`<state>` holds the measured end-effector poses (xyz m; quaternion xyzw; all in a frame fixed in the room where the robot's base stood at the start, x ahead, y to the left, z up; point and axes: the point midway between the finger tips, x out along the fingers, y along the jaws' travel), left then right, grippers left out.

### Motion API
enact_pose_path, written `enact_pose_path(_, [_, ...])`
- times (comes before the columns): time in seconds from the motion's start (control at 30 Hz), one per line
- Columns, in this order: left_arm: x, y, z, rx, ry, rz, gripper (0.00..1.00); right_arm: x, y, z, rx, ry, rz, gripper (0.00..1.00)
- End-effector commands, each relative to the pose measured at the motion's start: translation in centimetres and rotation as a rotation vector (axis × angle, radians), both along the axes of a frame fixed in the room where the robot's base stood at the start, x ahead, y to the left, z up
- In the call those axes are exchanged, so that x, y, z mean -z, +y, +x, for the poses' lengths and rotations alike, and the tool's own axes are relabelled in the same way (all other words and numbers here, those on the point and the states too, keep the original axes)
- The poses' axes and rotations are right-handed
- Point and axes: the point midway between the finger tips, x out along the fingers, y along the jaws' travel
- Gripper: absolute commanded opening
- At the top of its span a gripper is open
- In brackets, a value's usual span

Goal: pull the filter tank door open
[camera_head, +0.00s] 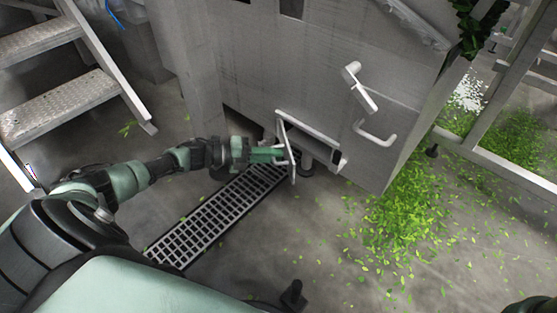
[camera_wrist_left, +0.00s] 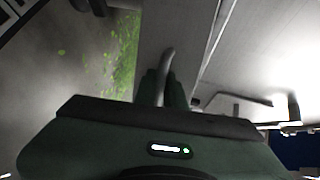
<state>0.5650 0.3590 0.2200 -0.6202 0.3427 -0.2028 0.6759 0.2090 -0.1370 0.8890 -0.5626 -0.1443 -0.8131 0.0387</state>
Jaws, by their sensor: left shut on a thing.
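The filter tank (camera_head: 300,75) is a large grey metal box. Its small low door (camera_head: 292,165) stands swung out from the tank face, seen nearly edge-on. Behind it part of a low opening shows in the tank front. My left gripper (camera_head: 270,155) is at the door's left side, shut on the door's handle, which is mostly hidden in the head view. In the left wrist view the curved grey handle (camera_wrist_left: 168,64) rises from between the fingers. My right gripper is not in view.
A lever (camera_head: 358,85) and a fixed bar handle (camera_head: 376,136) stick out right of the door. A floor drain grate (camera_head: 205,226) runs below my left arm. Metal steps (camera_head: 58,105) stand at left. Loose green leaves (camera_head: 405,215) cover the floor at right.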

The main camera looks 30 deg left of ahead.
Motion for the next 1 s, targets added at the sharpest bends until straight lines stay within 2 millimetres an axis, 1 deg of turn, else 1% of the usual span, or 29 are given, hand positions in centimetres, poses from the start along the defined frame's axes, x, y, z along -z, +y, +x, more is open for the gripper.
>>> enact_pose_path(0.03, [0.36,0.19,-0.08,0.010,0.002,0.003,0.00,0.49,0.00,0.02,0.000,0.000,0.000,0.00])
enact_pose_path(0.13, [0.25,0.32,-0.19,0.026,0.003,0.003,0.00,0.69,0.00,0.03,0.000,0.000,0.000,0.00])
enact_pose_path(0.57, [0.10,0.32,-0.24,0.035,0.002,0.001,0.00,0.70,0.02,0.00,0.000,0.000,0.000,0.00])
enact_pose_path(0.6, [0.10,0.31,-0.24,0.035,0.002,0.001,0.22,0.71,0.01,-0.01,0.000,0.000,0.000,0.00])
enact_pose_path(0.63, [0.09,0.31,-0.24,0.035,0.002,0.001,0.30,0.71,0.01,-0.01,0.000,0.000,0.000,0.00])
enact_pose_path(0.67, [0.09,0.31,-0.24,0.035,0.002,0.001,0.32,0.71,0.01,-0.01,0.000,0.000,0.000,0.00])
enact_pose_path(0.93, [0.00,0.34,-0.19,0.034,0.001,0.001,0.32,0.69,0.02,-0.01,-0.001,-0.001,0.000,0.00])
enact_pose_path(1.0, [-0.31,0.35,-0.19,0.034,0.000,0.001,0.32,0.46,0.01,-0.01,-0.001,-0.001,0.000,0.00])
